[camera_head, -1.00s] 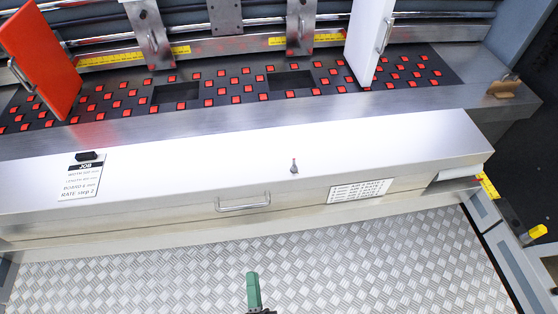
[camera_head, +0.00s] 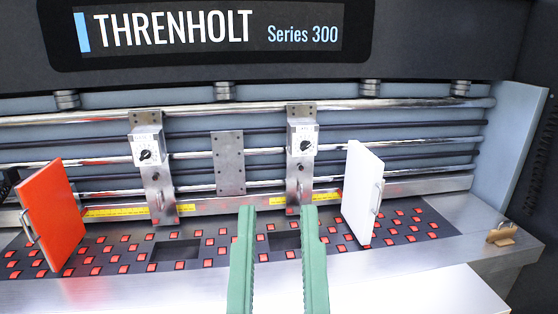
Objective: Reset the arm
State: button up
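My gripper (camera_head: 278,210) shows in the head view at the bottom centre as two long green ribbed fingers. The fingers are spread wide apart with nothing between them. They stand in front of the dark feed bed, between the red guide plate and the white guide plate. The rest of my arm is out of the picture below.
A red plate (camera_head: 52,213) with a handle stands at left, a white plate (camera_head: 362,192) at right. Two dial units (camera_head: 146,156) (camera_head: 302,148) hang on chrome rails. The dark bed (camera_head: 215,249) has red squares and two openings. A brown piece (camera_head: 501,235) lies at right.

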notch_tip(320, 180, up, 26)
jog(key=p, duration=2.2)
jog(key=shift+a, duration=0.15)
jog(key=shift+f, duration=0.15)
